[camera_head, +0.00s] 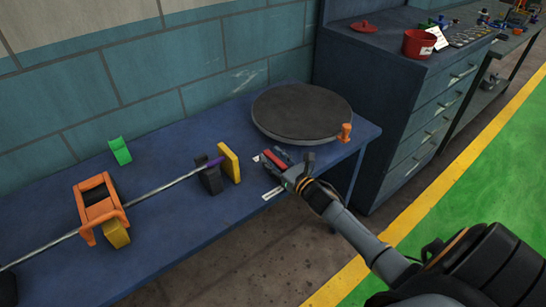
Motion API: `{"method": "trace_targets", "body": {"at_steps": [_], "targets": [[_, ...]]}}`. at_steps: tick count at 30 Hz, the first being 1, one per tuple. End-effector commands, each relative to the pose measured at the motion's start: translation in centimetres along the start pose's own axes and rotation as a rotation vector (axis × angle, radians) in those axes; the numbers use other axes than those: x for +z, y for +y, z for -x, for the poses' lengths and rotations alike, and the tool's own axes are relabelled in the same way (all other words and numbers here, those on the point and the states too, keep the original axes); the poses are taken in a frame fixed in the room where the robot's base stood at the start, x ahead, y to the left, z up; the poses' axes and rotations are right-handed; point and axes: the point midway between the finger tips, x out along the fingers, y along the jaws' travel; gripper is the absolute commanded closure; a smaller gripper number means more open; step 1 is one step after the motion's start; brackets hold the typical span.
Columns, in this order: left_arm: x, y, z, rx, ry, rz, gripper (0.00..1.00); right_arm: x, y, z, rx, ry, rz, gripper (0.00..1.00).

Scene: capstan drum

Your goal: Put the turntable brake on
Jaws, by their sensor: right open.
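The turntable (302,110) is a round dark disc on the right part of the blue bench. An orange block (346,132) sits at the disc's right front edge. A small red part (274,160) lies low on the bench in front of the disc, with a pale label beside it. I cannot tell for sure which part is the brake. My right gripper (290,165) is open, close beside the red part at the bench's front edge, and its fingers partly hide that area. I cannot tell whether it touches the part. My left gripper is not in view.
A metal rod (160,193) runs along the blue bench (185,240) through an orange frame (100,207) to dark and yellow blocks (229,162). A green block (120,151) stands behind. A drawer cabinet (400,110) with a red pot (419,44) stands right of the bench.

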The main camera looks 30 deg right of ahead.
Motion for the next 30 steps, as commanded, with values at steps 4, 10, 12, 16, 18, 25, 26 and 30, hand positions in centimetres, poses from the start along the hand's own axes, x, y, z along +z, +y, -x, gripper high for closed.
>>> {"method": "trace_targets", "body": {"at_steps": [4,10,12,16,18,25,26,30], "targets": [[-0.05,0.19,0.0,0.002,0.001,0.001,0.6,-0.04,0.0,-0.18,0.0,0.001,0.0,0.57],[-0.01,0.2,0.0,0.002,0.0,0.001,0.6,-0.03,0.01,-0.15,0.0,0.0,0.0,0.67],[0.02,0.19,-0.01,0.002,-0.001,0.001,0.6,-0.03,0.01,-0.14,0.0,0.0,0.0,0.81],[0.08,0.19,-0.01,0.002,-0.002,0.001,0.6,-0.02,0.0,-0.14,0.0,0.0,0.0,1.0],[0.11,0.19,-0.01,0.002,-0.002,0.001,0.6,-0.02,0.0,-0.13,0.0,0.0,0.0,1.0],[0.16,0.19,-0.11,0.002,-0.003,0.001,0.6,-0.05,-0.06,-0.07,0.005,0.0,0.001,1.0],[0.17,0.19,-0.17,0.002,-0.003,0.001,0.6,-0.06,-0.09,-0.03,0.008,0.0,0.002,1.0],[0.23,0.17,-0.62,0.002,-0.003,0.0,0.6,-0.15,-0.34,0.33,0.037,0.001,0.006,1.0]]}}
